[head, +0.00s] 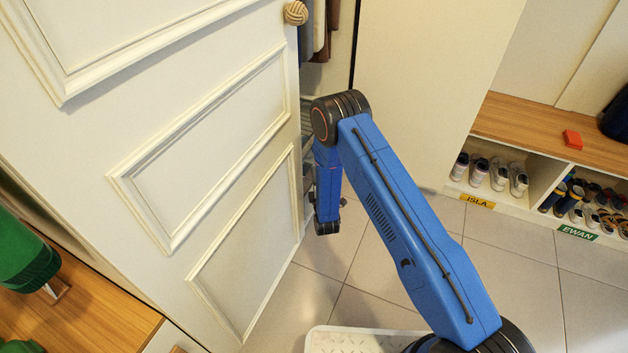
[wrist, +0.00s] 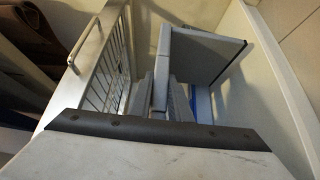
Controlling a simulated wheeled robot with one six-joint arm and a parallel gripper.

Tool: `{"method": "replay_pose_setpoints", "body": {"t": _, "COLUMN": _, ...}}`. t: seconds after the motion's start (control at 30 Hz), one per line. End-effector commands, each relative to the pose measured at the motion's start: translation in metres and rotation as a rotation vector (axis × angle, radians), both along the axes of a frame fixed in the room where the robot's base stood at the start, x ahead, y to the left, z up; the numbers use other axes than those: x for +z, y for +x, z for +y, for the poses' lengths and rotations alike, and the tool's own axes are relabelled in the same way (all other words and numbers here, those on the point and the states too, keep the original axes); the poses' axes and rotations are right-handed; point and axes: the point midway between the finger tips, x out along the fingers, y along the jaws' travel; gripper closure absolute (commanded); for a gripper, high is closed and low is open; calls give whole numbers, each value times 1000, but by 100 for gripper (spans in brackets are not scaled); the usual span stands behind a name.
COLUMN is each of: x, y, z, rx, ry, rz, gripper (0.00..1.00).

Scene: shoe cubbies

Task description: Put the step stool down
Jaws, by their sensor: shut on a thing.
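A pale grey panel with a dark, screwed edge strip, which I take to be the step stool (wrist: 150,158), fills the bottom of the wrist view, very close to the camera. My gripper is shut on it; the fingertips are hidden. In the head view my arm reaches down behind the open white door (head: 215,150) into the closet. The dark end of my wrist shows beside the door's edge, and the stool cannot be made out there.
In the wrist view, a wire rack (wrist: 113,55) stands left and grey upright panels (wrist: 205,55) stand ahead, with a narrow gap between. In the head view, a wooden bench (head: 510,123) with shoe cubbies stands right. The tiled floor (head: 375,270) is clear between door and bench.

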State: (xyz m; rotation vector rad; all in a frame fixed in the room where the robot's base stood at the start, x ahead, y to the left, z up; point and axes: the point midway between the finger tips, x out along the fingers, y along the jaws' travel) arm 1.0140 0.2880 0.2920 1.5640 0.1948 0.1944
Motion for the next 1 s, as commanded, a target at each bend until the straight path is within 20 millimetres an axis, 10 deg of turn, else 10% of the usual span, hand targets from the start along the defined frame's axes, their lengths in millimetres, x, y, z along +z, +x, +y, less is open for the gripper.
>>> {"method": "replay_pose_setpoints", "body": {"t": 0.6, "x": -27, "y": 2, "z": 4, "rx": 0, "ry": 2, "rz": -3, "gripper": 100}}
{"method": "replay_pose_setpoints", "body": {"t": 0.7, "x": -28, "y": 1, "z": 4, "rx": 0, "ry": 0, "rz": 0, "gripper": 64}}
{"method": "replay_pose_setpoints", "body": {"t": 1.0, "x": -27, "y": 1, "z": 4, "rx": 0, "ry": 0, "rz": 0, "gripper": 64}}
